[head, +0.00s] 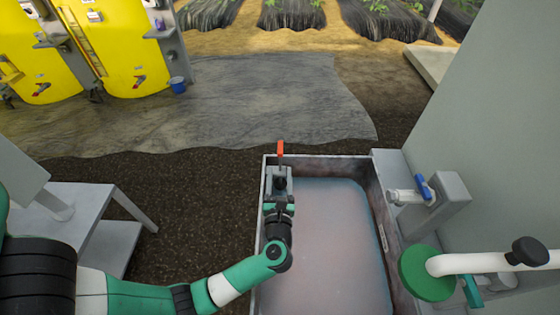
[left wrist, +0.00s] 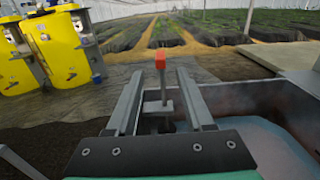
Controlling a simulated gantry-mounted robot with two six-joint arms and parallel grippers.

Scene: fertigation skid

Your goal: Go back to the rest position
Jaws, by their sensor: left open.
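My left gripper (head: 279,178) is over the far left corner of the grey tank (head: 330,168), its arm coming in from the left. Its two straight grey fingers stand apart in the left wrist view (left wrist: 159,78), with nothing held between them. A lever with a red-orange tip (head: 281,148) stands upright just past the gripper. In the left wrist view the red tip (left wrist: 160,60) shows in line with the gap between the fingers; I cannot tell how deep it sits between them. The lever's base is partly hidden. My right gripper is not in view.
The tank holds cloudy pinkish liquid. A blue-handled valve (head: 424,188) and a white pipe with a green flange (head: 428,272) stand at its right, beside a grey wall (head: 490,110). A grey table (head: 95,205) is at left. Yellow tanks (head: 123,45) stand at the back left.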

